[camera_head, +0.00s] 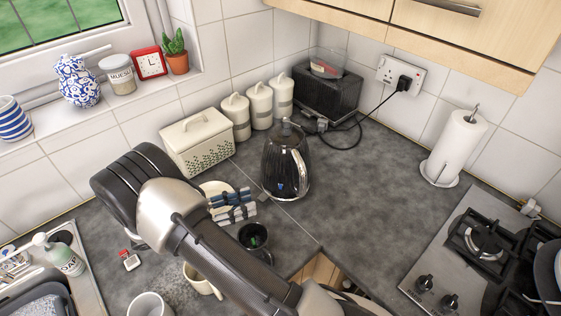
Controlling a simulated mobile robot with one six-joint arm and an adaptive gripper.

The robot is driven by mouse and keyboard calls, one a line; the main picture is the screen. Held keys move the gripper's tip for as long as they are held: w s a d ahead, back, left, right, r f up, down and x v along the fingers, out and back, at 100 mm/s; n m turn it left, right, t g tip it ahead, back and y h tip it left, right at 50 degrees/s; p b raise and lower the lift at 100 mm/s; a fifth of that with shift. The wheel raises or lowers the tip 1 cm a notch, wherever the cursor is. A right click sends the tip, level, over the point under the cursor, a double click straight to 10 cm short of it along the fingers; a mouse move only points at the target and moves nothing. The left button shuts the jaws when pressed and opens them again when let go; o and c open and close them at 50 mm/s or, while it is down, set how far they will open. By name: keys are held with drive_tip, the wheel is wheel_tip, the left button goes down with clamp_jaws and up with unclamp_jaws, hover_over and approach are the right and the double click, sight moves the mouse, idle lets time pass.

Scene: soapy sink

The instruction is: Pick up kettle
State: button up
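The kettle (286,165) is dark, glossy and see-through in part. It stands upright on the grey worktop near the middle of the camera_head view, in front of the white canisters. My arm crosses the lower middle of the view, and its end is at the left, over the worktop and well apart from the kettle. The fingers of my gripper are hidden behind the wrist, so I cannot see whether it is open or shut. Nothing shows touching the kettle.
A cream bread bin (197,142), canisters (259,105) and a black toaster (328,97) stand behind the kettle. A dark mug (253,238) and cutlery (232,205) lie in front. A paper towel roll (457,147) and gas hob (480,255) are right. Worktop right of the kettle is clear.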

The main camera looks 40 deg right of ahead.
sight(302, 184)
drive_tip(key=b+x, duration=0.2)
drive_tip(key=x, duration=1.5)
drive_tip(key=shift+d+f, duration=0.15)
drive_tip(key=shift+d, duration=0.05)
drive_tip(key=shift+c, duration=0.2)
clamp_jaws()
drive_tip(key=shift+w, duration=0.1)
idle(0.4)
